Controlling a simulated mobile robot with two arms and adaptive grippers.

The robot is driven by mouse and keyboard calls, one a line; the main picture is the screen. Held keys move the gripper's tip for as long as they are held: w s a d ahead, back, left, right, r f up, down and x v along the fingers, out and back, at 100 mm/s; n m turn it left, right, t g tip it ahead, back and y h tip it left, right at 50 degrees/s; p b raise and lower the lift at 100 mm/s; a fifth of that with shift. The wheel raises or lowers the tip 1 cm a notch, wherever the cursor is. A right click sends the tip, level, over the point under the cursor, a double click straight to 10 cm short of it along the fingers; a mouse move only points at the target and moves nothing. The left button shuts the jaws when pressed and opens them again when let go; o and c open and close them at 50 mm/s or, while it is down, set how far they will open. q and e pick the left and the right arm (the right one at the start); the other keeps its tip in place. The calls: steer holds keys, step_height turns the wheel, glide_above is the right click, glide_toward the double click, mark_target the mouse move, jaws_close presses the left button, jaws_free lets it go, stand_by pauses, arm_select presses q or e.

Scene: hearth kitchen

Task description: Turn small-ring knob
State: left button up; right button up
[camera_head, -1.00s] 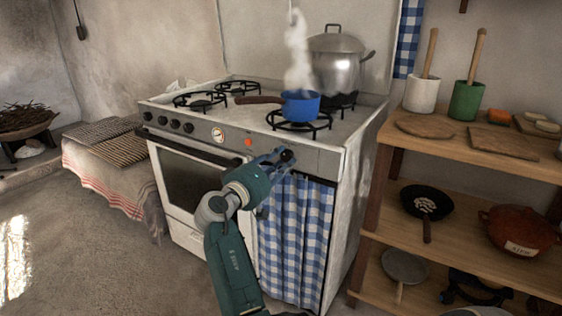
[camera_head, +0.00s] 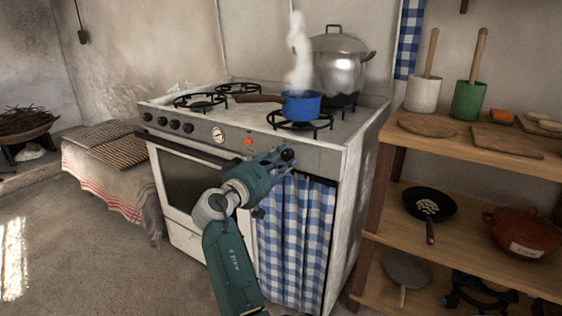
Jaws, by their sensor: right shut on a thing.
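The stove (camera_head: 345,160) has a front panel with a black knob (camera_head: 288,155) at its right end, below the blue saucepan. My right gripper (camera_head: 280,158) is shut on this knob, and its fingers partly cover it. Several more black knobs (camera_head: 174,124) sit in a row at the left of the panel. I cannot read any marking that tells which ring a knob serves. My left gripper is not in view.
The steaming blue saucepan (camera_head: 301,104) stands on the front right ring, with its handle pointing left. A large lidded pot (camera_head: 338,68) stands behind it. A checked curtain (camera_head: 305,230) hangs below the panel. Wooden shelves (camera_head: 480,180) stand at the right.

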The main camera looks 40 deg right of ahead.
steer(key=shift+f, duration=0.1)
steer(key=o, duration=1.2)
steer(key=shift+c, duration=0.2)
step_height(320, 180, up, 10)
